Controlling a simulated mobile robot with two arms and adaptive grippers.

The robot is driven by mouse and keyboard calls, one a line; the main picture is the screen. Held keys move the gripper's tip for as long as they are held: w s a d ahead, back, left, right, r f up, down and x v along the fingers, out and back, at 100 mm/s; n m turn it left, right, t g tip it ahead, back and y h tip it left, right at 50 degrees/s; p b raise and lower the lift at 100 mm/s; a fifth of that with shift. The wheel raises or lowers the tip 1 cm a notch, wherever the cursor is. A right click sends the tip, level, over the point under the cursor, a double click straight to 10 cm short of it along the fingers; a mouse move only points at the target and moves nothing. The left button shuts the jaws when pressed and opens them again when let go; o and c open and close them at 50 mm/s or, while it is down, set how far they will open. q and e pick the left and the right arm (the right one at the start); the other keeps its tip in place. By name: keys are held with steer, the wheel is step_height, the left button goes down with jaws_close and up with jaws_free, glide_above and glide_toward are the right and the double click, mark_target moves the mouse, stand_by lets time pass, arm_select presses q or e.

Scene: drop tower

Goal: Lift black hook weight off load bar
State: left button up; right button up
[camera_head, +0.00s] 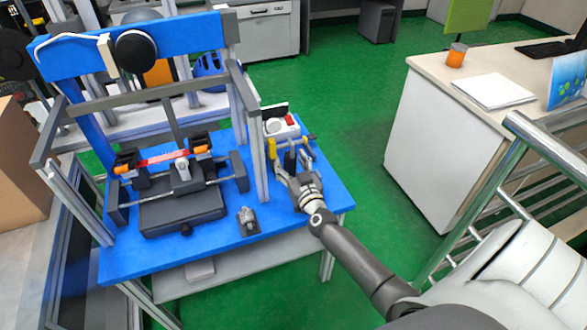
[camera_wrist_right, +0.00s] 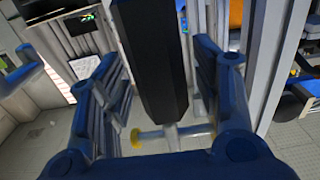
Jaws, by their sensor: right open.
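My right gripper (camera_head: 291,156) is open at the right side of the blue table, beside the frame post. In the right wrist view a long black block (camera_wrist_right: 150,60), which looks like the black hook weight, stands between the two blue-looking fingers, with gaps on both sides. A thin metal bar with yellow ends (camera_wrist_right: 160,133), likely the load bar, crosses just below it. In the head view the gripper largely hides both. I cannot tell whether the hook sits on the bar.
A white box with a red button (camera_head: 283,125) stands just behind the gripper. A small metallic piece (camera_head: 248,222) lies on the blue table (camera_head: 215,250) to the left. The drop tower's blue beam (camera_head: 190,32) and grey posts rise at left.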

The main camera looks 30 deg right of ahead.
mark_target(293, 156)
jaws_close()
steer(key=c, duration=0.7)
jaws_free()
jaws_close()
steer(key=shift+r, duration=0.2)
steer(key=shift+r+p, duration=0.95)
steer(key=shift+p, duration=0.2)
steer(key=shift+w+r, duration=0.1)
steer(key=shift+r+p, duration=0.95)
steer(key=shift+p, duration=0.2)
